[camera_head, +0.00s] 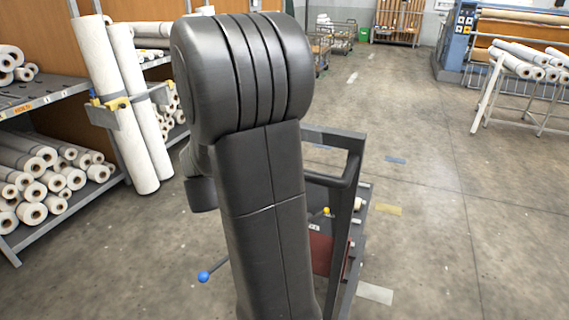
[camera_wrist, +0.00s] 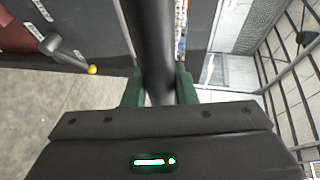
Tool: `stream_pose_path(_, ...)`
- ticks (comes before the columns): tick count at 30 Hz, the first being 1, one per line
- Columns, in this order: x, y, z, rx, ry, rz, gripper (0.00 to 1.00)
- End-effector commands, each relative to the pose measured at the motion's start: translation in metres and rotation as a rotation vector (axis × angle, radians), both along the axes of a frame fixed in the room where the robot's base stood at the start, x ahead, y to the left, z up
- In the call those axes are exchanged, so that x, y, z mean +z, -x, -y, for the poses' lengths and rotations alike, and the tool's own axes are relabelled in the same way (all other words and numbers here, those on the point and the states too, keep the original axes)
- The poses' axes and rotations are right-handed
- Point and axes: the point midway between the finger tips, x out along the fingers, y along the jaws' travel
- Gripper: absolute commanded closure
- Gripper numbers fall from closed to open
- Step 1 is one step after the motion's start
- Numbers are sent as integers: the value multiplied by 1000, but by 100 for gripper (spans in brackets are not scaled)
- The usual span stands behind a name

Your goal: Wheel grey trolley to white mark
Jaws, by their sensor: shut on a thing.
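The grey trolley (camera_head: 345,190) stands just in front of me, with its dark upright handle frame showing to the right of my arm. My arm hides much of it in the head view. In the wrist view my gripper (camera_wrist: 160,88) has its green fingers closed around a dark handle bar (camera_wrist: 150,35) of the trolley. A lever with a yellow knob (camera_wrist: 92,70) shows beside the bar; a yellow knob also shows in the head view (camera_head: 326,211). A white mark (camera_head: 375,293) lies on the floor at the trolley's near right side.
A rack of rolls (camera_head: 40,180) stands left, and a roll stand (camera_head: 520,75) stands right. A blue-knobbed rod (camera_head: 203,277) sticks out left. The floor ahead and right is largely clear.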

Motion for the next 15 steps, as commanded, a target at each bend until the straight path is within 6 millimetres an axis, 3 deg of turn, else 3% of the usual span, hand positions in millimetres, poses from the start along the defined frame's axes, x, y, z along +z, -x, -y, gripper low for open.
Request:
stream_pose_path(6,-1,30,-10,3,0,-1,100)
stream_pose_path(15,-1,45,-15,1,-1,-1,100)
